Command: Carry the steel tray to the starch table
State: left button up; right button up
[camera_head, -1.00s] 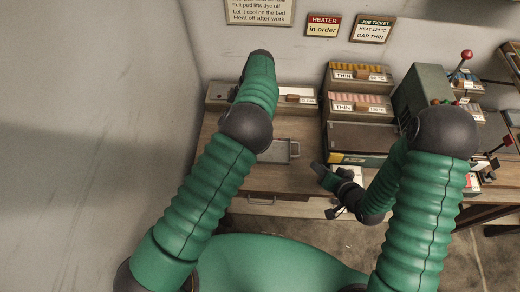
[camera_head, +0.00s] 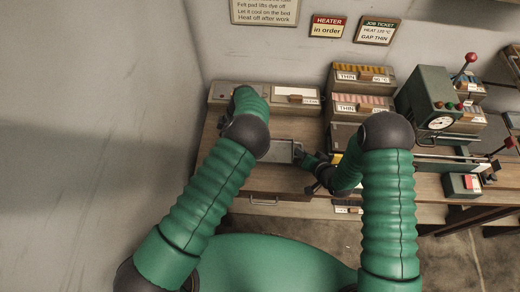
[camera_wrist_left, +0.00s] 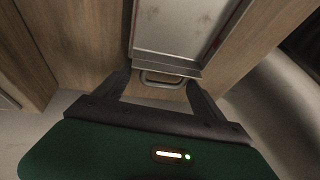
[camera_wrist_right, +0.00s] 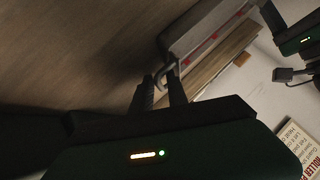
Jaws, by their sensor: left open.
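The steel tray (camera_head: 277,151) lies on the wooden table at the left. One end handle (camera_head: 298,152) shows on its right side. My right gripper (camera_head: 308,160) is at that handle. In the right wrist view my right fingers (camera_wrist_right: 160,86) are close together, with the handle loop (camera_wrist_right: 170,70) at their tips; whether they grip it is unclear. In the head view my left gripper is hidden behind my left arm. In the left wrist view my left gripper (camera_wrist_left: 158,88) is open, with the tray's other handle (camera_wrist_left: 163,81) between its fingers. No starch table can be made out.
Drawer boxes (camera_head: 361,90) marked THIN stand behind and right of the tray. A green machine with a dial (camera_head: 438,122) is further right. A wall closes the left side. A long grey box (camera_head: 291,96) lies at the table's back.

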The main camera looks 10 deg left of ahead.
pick_arm(q)
jog(key=c, duration=0.4)
pick_arm(e)
jog(key=c, duration=0.4)
pick_arm(q)
jog(key=shift+d, duration=0.15)
jog(key=shift+c, duration=1.1)
pick_arm(e)
jog(key=shift+d, duration=0.1)
grip_shut()
pick_arm(q)
jog(key=shift+d+r, duration=0.1)
jog(key=shift+d, duration=0.05)
jog(key=c, duration=0.7)
pick_arm(e)
jog(key=shift+d, duration=0.2)
pick_arm(q)
grip_shut()
pick_arm(e)
jog(key=shift+a, duration=0.1)
pick_arm(q)
jog(key=shift+w, duration=0.1)
pick_arm(e)
jog(key=shift+s+a, duration=0.1)
